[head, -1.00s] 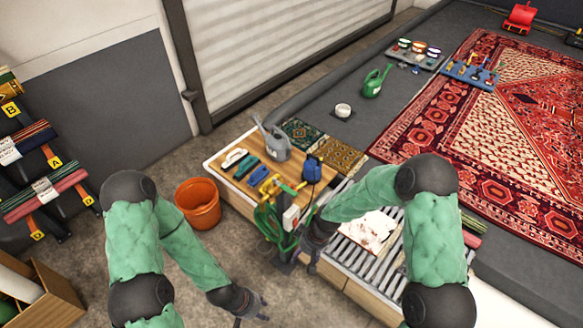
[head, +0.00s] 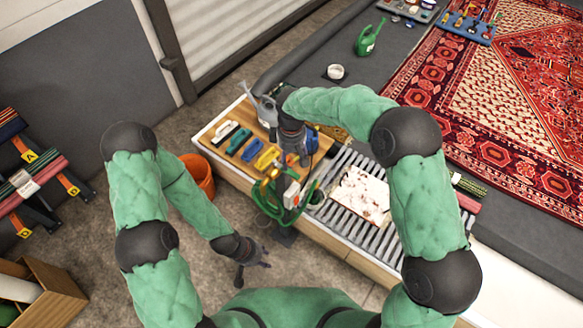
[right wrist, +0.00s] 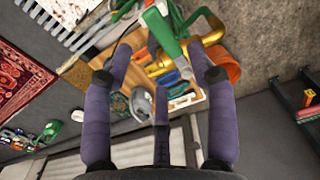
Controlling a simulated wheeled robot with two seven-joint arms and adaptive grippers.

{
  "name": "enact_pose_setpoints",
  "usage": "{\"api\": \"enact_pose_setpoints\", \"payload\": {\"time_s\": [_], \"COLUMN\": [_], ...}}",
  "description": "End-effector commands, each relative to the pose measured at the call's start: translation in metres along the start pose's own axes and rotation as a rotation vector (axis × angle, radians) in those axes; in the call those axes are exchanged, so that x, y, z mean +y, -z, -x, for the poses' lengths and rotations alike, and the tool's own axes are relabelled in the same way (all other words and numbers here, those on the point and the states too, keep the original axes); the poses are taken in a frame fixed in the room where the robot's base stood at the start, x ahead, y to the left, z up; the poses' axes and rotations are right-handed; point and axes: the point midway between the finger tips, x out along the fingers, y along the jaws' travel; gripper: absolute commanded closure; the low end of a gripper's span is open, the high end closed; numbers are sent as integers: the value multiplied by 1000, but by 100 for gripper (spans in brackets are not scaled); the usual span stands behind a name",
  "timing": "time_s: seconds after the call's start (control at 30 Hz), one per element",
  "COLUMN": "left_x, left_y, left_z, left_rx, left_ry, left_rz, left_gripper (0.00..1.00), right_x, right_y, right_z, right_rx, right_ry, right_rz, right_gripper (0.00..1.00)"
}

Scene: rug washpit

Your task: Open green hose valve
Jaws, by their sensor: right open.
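In the right wrist view a green part (right wrist: 163,30), perhaps the valve, lies beside a brass fitting (right wrist: 205,42). My right gripper (head: 293,158) points down over the bench, close to the pipework; its fingers (right wrist: 160,62) are spread and empty in the right wrist view. The green part shows beyond the fingertips; contact cannot be told. My left gripper (head: 258,262) hangs low over the floor, away from the bench; its fingers look spread.
A slatted grate (head: 335,218) with a stained white cloth (head: 361,195) lies to the right. An orange bucket (head: 203,172) stands left of the bench. Bare floor lies in front.

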Motion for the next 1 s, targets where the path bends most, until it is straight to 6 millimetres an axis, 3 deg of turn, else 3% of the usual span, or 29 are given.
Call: {"api": "enact_pose_setpoints", "payload": {"time_s": [0.1, 0.3, 0.77, 0.97, 1.0], "left_x": [-3, -6, -6, -6, -6], "left_y": [1, 1, 1, 1, 1], "left_z": [-9, -16, -17, -17, -17], "left_rx": [0, 1, 1, 1, 1], "left_ry": [0, 0, 0, 0, 0], "left_rz": [0, 0, 0, 0, 0], "left_gripper": [60, 60, 60, 60, 60], "right_x": [0, 0, 0, 0, 0], "right_y": [0, 0, 0, 0, 0], "right_z": [-25, -50, -60, -60, -60], "right_rx": [-1, 0, 1, 1, 1], "right_ry": [1, 2, 0, 1, 1], "right_rz": [-1, -3, -2, -2, -2], "right_gripper": [43, 43, 43, 97, 100]}}
